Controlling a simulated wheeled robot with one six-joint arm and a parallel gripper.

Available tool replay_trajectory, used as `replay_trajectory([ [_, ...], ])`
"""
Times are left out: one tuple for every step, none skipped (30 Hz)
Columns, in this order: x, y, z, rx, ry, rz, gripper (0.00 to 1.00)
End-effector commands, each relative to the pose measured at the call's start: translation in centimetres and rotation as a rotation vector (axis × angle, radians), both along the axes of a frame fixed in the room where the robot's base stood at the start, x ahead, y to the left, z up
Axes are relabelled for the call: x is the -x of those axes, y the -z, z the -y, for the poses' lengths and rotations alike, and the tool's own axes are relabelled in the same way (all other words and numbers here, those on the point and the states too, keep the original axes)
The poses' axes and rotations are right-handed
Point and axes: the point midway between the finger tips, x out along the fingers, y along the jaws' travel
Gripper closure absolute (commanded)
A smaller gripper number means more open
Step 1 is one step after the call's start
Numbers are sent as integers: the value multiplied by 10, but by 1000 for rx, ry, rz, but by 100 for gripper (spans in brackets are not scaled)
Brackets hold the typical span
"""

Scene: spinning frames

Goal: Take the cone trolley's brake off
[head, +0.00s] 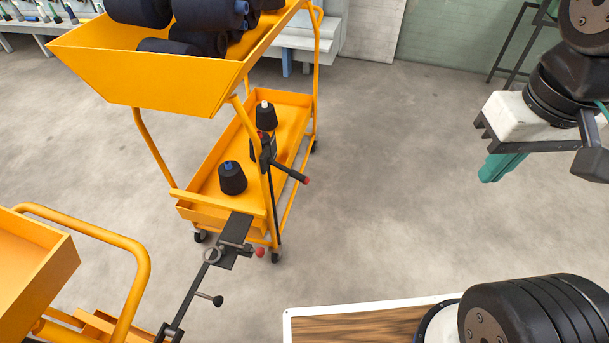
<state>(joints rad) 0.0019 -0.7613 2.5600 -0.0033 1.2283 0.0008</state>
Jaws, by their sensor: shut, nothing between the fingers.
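The cone trolley (150,82) is orange, with a sloped upper tray and a lower tray (215,212), standing left of centre in the head view. A black lever with a red knob (306,180) sticks out right from a pivot on its near corner post; a thin black rod runs down below it. Which part is the brake is not marked. A second red knob (259,252) sits low by the trolley's near end. My gripper (489,178), with teal fingers, is shut and empty at the right, well clear of the lever.
Dark yarn cones (232,178) stand in the lower tray, and several lie in the upper one. A black tow bar (193,289) with a black-knobbed handle joins the trolley's near end toward another orange trolley (100,240). A wood-topped surface (350,325) is at the bottom. Floor right of the trolley is clear.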

Motion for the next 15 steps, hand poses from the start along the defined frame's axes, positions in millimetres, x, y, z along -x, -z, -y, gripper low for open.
replay_trajectory([
  [0,0,0,0,0,0,100],
  [0,0,0,0,0,0,100],
  [0,0,0,0,0,0,100],
  [0,0,0,0,0,0,100],
  [0,0,0,0,0,0,100],
  [0,0,0,0,0,0,100],
  [0,0,0,0,0,0,100],
  [0,0,0,0,0,0,100],
  [0,0,0,0,0,0,100],
  [0,0,0,0,0,0,100],
  [0,0,0,0,0,0,100],
  [0,0,0,2,-1,-2,100],
  [-1,1,0,5,-3,-6,100],
  [-2,1,1,11,-7,-13,100],
  [-4,2,2,24,-14,-25,100],
])
